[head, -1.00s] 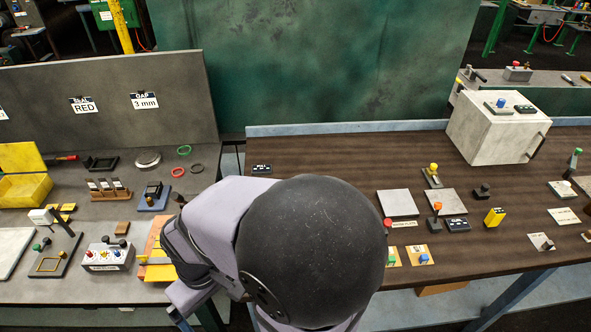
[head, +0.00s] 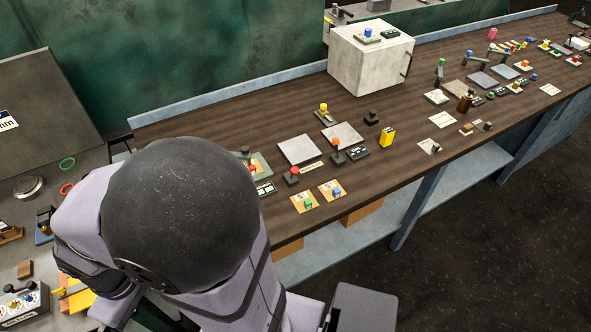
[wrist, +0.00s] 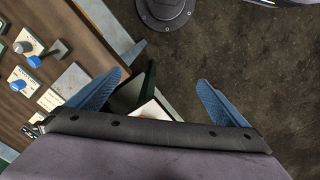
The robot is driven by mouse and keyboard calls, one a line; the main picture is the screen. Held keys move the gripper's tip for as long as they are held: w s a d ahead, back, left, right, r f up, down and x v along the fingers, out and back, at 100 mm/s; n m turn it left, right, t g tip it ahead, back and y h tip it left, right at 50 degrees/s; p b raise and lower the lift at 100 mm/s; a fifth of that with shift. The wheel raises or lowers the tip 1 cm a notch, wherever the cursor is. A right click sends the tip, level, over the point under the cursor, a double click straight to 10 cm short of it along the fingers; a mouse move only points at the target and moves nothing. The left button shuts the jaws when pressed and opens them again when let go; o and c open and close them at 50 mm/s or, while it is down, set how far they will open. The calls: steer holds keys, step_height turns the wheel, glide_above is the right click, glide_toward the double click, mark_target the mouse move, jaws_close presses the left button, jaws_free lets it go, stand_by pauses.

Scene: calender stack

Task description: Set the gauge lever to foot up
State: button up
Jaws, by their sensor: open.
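Several small levers stand on the dark wooden bench, and I cannot tell which is the gauge lever. One has a red knob (head: 292,175), one an orange knob (head: 336,144), one a yellow knob (head: 323,107) and one a green knob (head: 441,63). In the wrist view my gripper (wrist: 158,92) is open, its two blue fingers wide apart. A dark green and white thing (wrist: 148,95) shows between and beyond the fingers, partly hidden by my wrist. My gripper's fingers cannot be seen in the head view.
The brown bench (head: 225,118) carries a white box (head: 368,62), flat grey plates (head: 299,150) and a yellow block (head: 388,137). A grey table stands at the left.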

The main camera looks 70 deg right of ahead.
steer(key=shift+d, duration=0.2)
steer(key=c, duration=1)
steer(key=shift+d, duration=0.35)
steer(key=c, duration=0.5)
steer(key=d+m, duration=0.1)
steer(key=d, duration=0.1)
steer(key=d+m, duration=0.1)
steer(key=d, duration=0.1)
steer(key=shift+s+f+m, duration=0.3)
steer(key=shift+s+f, duration=0.1)
jaws_close()
steer(key=s+d+f+m+t+b, duration=0.1)
steer(key=s+d+f+m+b, duration=0.15)
steer(key=s+d+m, duration=0.75)
steer(key=s+d+f+m+t+b, duration=0.1)
steer(key=s+d+f+m, duration=0.2)
steer(key=s+d+m, duration=0.7)
steer(key=d+r+m+t+h, duration=0.1)
steer(key=d+r+m+h, duration=0.1)
steer(key=d+m, duration=0.5)
steer(key=d+r+m+t+h, duration=0.1)
steer(key=d+m, duration=0.6)
steer(key=m, duration=1.1)
steer(key=s+r+h, duration=0.1)
steer(key=h, duration=0.1)
steer(key=shift+m+t+h, duration=0.3)
steer(key=shift+d, duration=0.1)
